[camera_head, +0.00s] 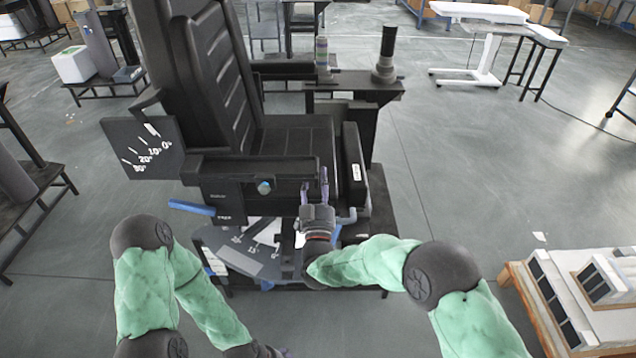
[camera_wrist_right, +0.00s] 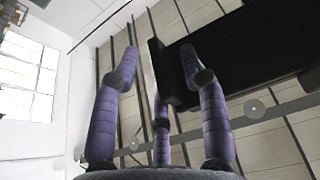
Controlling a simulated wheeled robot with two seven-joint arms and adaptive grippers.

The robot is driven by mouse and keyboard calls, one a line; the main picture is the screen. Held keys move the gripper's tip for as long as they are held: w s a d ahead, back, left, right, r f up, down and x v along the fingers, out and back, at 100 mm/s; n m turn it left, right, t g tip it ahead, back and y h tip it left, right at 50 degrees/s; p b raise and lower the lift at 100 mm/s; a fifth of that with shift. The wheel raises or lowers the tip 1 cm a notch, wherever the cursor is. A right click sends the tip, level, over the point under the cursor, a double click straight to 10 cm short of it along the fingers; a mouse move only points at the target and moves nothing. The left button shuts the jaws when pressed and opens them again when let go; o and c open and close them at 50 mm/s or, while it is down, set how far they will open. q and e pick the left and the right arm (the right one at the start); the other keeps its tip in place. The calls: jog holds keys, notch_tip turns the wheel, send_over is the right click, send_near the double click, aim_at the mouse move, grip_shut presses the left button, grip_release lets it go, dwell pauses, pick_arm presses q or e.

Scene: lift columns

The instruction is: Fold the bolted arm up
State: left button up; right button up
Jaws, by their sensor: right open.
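A black chair has a ribbed backrest (camera_head: 222,75) and a seat (camera_head: 295,140). Its near arm (camera_head: 250,166) lies level along the near side, with a round blue-grey bolt head (camera_head: 264,187) on the panel below it. My right gripper (camera_head: 315,186) points up at the right end of this arm, its purple fingers apart. Contact cannot be told. My left gripper (camera_head: 268,351) is low at the bottom edge, mostly cut off.
A dark plate with degree marks (camera_head: 143,148) stands left of the chair. A blue lever (camera_head: 191,208) sticks out at its near left. A black stand with a post (camera_head: 385,60) is behind. A wooden pallet with boxes (camera_head: 545,318) is at right. The floor between is clear.

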grip_shut()
